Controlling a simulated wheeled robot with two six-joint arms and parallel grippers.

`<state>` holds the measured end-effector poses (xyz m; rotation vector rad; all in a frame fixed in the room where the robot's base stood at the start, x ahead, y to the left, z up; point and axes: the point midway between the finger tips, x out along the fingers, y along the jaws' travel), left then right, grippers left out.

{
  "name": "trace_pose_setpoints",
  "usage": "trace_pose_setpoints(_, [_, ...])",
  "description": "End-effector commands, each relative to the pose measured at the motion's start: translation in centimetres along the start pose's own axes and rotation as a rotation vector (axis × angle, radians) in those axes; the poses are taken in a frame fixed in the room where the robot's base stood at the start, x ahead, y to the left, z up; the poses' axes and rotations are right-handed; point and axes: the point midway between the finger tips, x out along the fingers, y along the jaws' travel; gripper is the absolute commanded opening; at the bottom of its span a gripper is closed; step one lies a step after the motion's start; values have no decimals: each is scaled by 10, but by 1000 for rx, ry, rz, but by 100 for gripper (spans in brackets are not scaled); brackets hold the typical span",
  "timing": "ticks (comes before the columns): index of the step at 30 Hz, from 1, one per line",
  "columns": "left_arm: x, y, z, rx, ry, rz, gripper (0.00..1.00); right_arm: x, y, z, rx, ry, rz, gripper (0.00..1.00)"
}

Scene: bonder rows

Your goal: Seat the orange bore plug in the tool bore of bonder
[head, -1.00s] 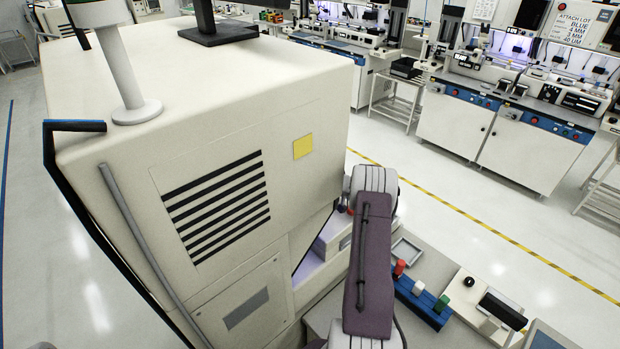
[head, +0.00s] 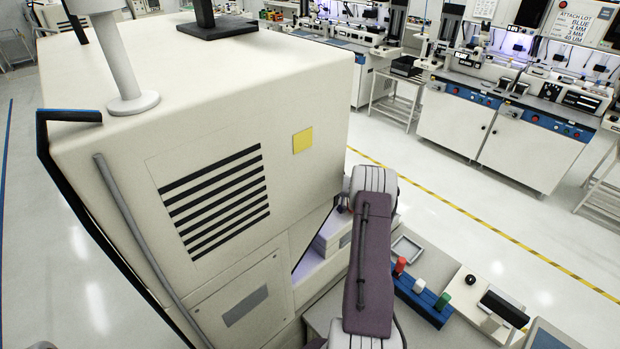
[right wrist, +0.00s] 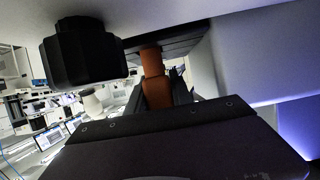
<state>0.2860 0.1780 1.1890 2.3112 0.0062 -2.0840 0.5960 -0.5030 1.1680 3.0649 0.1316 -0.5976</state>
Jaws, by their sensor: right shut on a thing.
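The orange bore plug (right wrist: 154,66) shows in the right wrist view. My right gripper (right wrist: 158,92) is shut on its lower part. The plug's upper end meets the underside of a dark block (right wrist: 185,40); whether it is inside a bore there I cannot tell, and no bore opening shows. In the head view my right arm reaches into the recess of the large cream bonder (head: 240,120), and its gripper and the plug are hidden there. My left gripper is in neither view.
A black ribbed knob (right wrist: 82,52) hangs close beside the plug. On the bench right of my arm are a blue rack (head: 424,300) with red, white and green plugs and a small grey tray (head: 406,249). A yellow floor line (head: 480,228) runs behind.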

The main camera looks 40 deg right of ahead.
Motion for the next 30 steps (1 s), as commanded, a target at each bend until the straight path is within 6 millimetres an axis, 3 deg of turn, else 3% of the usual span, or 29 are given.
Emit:
trace_pose_setpoints(8, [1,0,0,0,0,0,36,1,0,2,0,0,0,0])
trace_pose_setpoints(9, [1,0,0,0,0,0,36,1,0,2,0,0,0,35])
trace_pose_setpoints(11, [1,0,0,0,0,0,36,1,0,2,1,0,0,52])
trace_pose_setpoints(30, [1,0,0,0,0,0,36,1,0,2,0,0,0,52])
